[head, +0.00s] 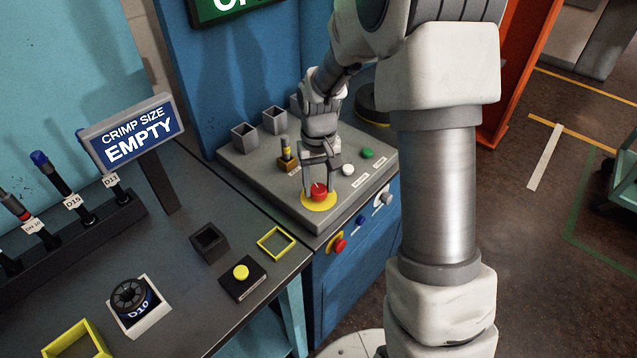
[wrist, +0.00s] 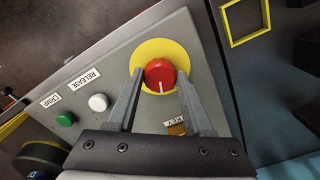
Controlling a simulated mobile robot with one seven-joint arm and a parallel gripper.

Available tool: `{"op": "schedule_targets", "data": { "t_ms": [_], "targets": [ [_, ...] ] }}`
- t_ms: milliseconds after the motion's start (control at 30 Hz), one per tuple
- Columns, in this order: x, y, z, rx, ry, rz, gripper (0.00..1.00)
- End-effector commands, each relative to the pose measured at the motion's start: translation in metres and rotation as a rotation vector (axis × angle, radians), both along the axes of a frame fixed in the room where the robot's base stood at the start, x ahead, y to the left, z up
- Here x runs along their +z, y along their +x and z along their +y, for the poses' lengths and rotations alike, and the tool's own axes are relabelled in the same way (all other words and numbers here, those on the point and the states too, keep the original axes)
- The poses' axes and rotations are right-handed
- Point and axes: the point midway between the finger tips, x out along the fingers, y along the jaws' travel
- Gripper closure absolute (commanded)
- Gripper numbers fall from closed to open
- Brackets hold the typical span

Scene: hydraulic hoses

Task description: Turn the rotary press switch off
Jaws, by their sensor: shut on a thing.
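The rotary press switch (head: 319,194) is a round red knob on a yellow disc, near the front corner of the grey control panel. In the wrist view the red knob (wrist: 160,75) shows a short white line on its face, pointing down in the picture. My gripper (head: 318,187) reaches down over the panel with one finger on each side of the knob. In the wrist view my gripper (wrist: 163,78) is shut on the red knob. The exact contact at the fingertips is partly hidden.
A white button (wrist: 98,102) and a green button (wrist: 65,119) sit beside the switch on the panel. Another red knob (head: 338,243) is on the cabinet front. A yellow square frame (head: 276,242) lies on the neighbouring bench.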

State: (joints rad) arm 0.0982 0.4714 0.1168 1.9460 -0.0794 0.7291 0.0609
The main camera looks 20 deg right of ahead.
Motion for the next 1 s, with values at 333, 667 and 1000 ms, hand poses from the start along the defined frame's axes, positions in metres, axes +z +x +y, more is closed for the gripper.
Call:
{"op": "schedule_targets", "data": {
  "t_ms": [333,667,1000],
  "targets": [
    [0.0015,0.0008,-0.0001,0.249,0.0,-0.003,1.0],
    [0.0013,0.0011,-0.0002,0.361,-0.001,-0.004,1.0],
    [0.0012,0.0012,-0.0001,0.378,-0.001,-0.004,1.0]
  ]
}}
